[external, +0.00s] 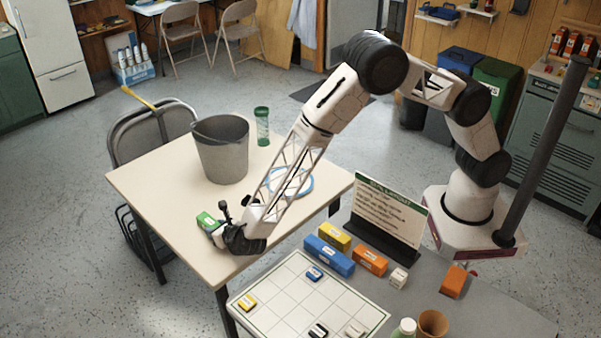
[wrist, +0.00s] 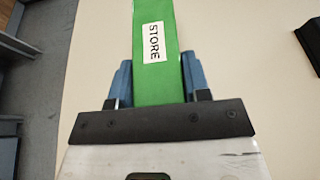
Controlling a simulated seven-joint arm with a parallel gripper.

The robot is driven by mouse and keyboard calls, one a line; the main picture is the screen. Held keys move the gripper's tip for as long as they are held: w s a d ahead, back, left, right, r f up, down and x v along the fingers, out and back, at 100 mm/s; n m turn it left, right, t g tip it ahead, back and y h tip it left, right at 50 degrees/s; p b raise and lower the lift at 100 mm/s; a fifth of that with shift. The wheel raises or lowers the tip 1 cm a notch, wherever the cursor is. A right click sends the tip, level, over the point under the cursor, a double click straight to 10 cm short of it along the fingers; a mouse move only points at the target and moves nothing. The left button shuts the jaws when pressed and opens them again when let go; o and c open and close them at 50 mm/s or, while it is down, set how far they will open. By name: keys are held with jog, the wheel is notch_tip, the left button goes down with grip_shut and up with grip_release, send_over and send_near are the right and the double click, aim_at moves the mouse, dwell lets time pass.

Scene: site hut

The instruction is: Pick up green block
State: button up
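The green block (external: 206,221) is at the near left edge of the cream table, at the end of my arm. In the wrist view the green block (wrist: 155,80) is long, with a white label reading STORE. My gripper (wrist: 158,75) has a blue-grey finger against each long side of the block, with no clear gap. In the external view my gripper (external: 219,232) is low over the table edge and partly hides the block. I cannot tell whether the block touches the tabletop.
A grey bucket (external: 221,150), a green cylinder (external: 262,126) and a blue ring (external: 308,184) are on the table. A grey bench holds a white gridded board (external: 285,311), a sign (external: 389,215), blue (external: 329,256), yellow (external: 334,237) and orange (external: 369,260) blocks. A chair stands at left.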

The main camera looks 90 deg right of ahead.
aim_at(208, 218)
jog(key=c, duration=0.5)
jog(key=shift+o, duration=0.2)
jog(key=shift+r, duration=0.2)
jog(key=shift+r, duration=0.85)
jog(key=shift+s+r, duration=0.2)
jog(key=shift+r, duration=0.6)
jog(key=s+d, duration=0.1)
jog(key=s, duration=0.4)
jog(key=s+r, duration=0.1)
jog(key=s, duration=0.4)
jog(key=s+d, duration=0.1)
jog(key=s, duration=0.4)
jog(key=shift+s+d+r, duration=0.15)
jog(key=shift+s+d, duration=0.05)
jog(key=shift+d, duration=0.1)
